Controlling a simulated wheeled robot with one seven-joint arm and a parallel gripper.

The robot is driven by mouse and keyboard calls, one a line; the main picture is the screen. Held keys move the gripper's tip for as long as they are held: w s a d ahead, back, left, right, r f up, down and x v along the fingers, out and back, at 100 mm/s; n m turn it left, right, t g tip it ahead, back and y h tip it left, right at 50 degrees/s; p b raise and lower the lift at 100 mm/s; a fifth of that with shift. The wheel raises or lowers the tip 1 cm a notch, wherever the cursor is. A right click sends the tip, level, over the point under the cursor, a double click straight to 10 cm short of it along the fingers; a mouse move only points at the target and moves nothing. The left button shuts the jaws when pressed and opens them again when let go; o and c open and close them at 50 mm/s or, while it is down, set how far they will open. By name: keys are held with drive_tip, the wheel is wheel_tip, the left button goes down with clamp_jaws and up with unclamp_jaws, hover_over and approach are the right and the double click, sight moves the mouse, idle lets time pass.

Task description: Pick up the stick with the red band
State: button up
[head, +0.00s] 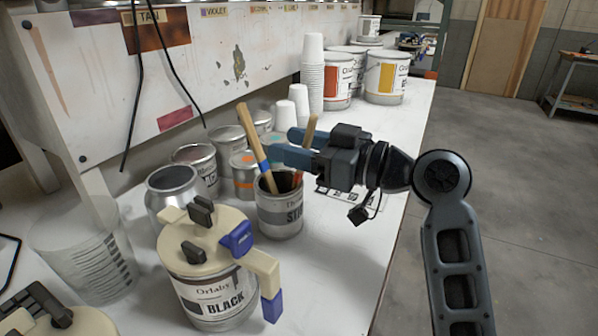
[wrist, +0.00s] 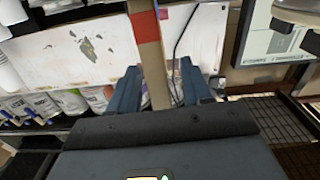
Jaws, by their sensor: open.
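The stick with the red band (head: 309,130) leans in a grey can labelled STIR (head: 281,215). Its wooden top shows above my gripper (head: 284,144), and a bit of red shows below the fingers. In the wrist view the wooden stick (wrist: 155,80) with its red band (wrist: 146,26) runs between the fingertips of my gripper (wrist: 161,67). My gripper is open, with the fingers on either side of the stick; contact cannot be told. A second stick with a blue band (head: 254,146) stands in the same can, left of the fingertips.
A can labelled BLACK with a cream and blue clamp (head: 206,285) stands in front. An open metal can (head: 173,190), a clear measuring cup (head: 83,250) and several small cans crowd the left. White cups (head: 313,75) and paint buckets (head: 386,77) stand behind. The bench's right side is clear.

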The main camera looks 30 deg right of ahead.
drive_tip(key=shift+c, duration=0.3)
clamp_jaws()
idle(0.3)
